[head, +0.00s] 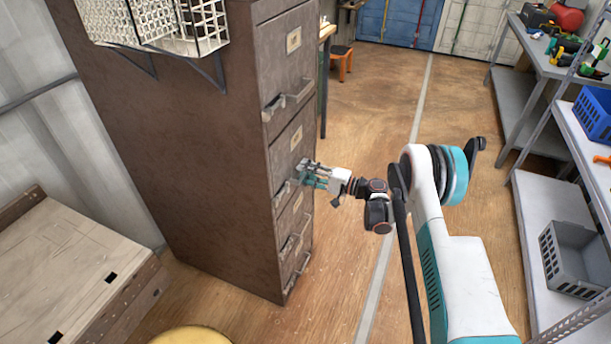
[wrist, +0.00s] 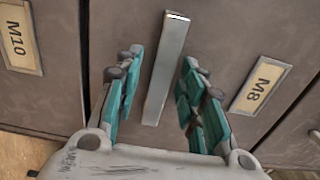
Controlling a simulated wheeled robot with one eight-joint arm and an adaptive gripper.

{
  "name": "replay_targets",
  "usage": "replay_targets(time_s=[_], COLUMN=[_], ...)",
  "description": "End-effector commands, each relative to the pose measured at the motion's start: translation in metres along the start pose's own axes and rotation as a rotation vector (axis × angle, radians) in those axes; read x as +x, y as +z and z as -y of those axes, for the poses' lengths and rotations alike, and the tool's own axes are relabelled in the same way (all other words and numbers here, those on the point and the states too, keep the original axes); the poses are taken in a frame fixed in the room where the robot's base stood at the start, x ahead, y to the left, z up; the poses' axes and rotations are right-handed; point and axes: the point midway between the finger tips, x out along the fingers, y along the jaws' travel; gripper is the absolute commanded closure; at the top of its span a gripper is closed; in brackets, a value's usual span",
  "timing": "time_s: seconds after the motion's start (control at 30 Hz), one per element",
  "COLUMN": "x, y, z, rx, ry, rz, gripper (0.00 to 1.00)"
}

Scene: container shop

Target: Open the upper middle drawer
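The tall brown metal cabinet (head: 185,130) has several stacked drawers, each with a label and a bar handle. The upper middle drawer (head: 290,150), second from the top, looks shut and flush. My gripper (head: 303,174) is at that drawer's handle. In the wrist view, which is turned sideways, the handle (wrist: 165,70) stands between the teal fingers of my gripper (wrist: 160,92). The fingers are open, with a gap visible on both sides of the bar. The label "M8" (wrist: 259,86) lies to the right of the handle on the same drawer face.
The drawer below carries the label "M10" (wrist: 20,37). A white wire basket (head: 160,25) hangs on the cabinet's side. Metal shelves (head: 545,215) line the right. The floor (head: 345,280) before the cabinet is clear.

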Motion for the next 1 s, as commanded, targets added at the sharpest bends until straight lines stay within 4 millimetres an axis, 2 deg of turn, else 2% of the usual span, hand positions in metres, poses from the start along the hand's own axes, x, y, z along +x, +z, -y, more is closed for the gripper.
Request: replay_targets(time_s=[0.37, 0.5, 0.53, 0.83, 1.0], x=[0.005, 0.005, 0.005, 0.001, -0.016], y=[0.000, 0.000, 0.000, 0.000, -0.001], z=[0.000, 0.000, 0.000, 0.000, 0.000], rx=[0.000, 0.000, 0.000, 0.000, 0.000], ry=[0.000, 0.000, 0.000, 0.000, 0.001], rz=[-0.001, -0.001, -0.001, -0.001, -0.004], gripper=[0.63, 0.95, 1.00, 1.00, 1.00])
